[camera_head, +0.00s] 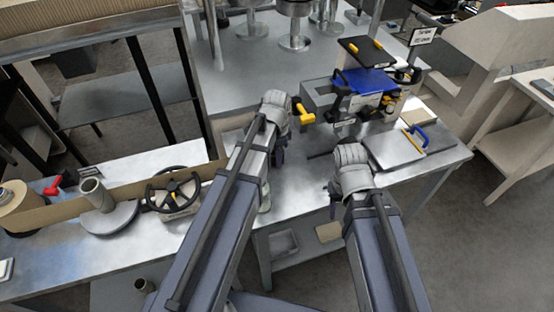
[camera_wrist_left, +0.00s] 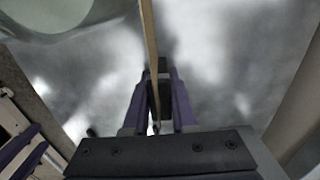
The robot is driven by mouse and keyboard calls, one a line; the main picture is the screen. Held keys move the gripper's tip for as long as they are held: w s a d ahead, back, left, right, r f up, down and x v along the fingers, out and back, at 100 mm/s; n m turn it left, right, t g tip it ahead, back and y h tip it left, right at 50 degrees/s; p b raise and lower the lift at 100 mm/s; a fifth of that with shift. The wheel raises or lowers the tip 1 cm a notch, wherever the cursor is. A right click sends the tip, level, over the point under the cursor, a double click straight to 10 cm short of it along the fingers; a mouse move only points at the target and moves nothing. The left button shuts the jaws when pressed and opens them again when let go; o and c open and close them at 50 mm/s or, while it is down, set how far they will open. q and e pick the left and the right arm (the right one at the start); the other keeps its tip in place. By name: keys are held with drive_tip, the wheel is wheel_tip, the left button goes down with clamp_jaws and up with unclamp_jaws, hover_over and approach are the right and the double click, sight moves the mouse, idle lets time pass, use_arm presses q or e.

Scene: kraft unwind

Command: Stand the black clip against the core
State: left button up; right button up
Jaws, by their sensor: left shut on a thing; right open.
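My left gripper (camera_head: 279,158) is low over the left part of the right-hand bench, partly hidden by its own arm. In the left wrist view its fingers (camera_wrist_left: 157,95) are shut on a dark piece that looks like the black clip (camera_wrist_left: 163,65). The kraft strip (camera_wrist_left: 150,35) runs edge-on up from between the fingers. A grey-brown tube that looks like the core (camera_head: 95,193) stands on a round grey plate at the left, well away from this gripper. My right gripper (camera_head: 336,210) is open at the front edge of the bench; its fingers are mostly hidden.
A blue-topped machine (camera_head: 368,82) and a grey plate (camera_head: 393,149) stand on the right bench (camera_head: 300,190). A pale round thing (camera_wrist_left: 55,12) fills the wrist view's top left.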

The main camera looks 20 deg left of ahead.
use_arm(q)
clamp_jaws()
idle(0.3)
wheel_tip(320, 180, up, 10)
drive_tip(key=p, duration=1)
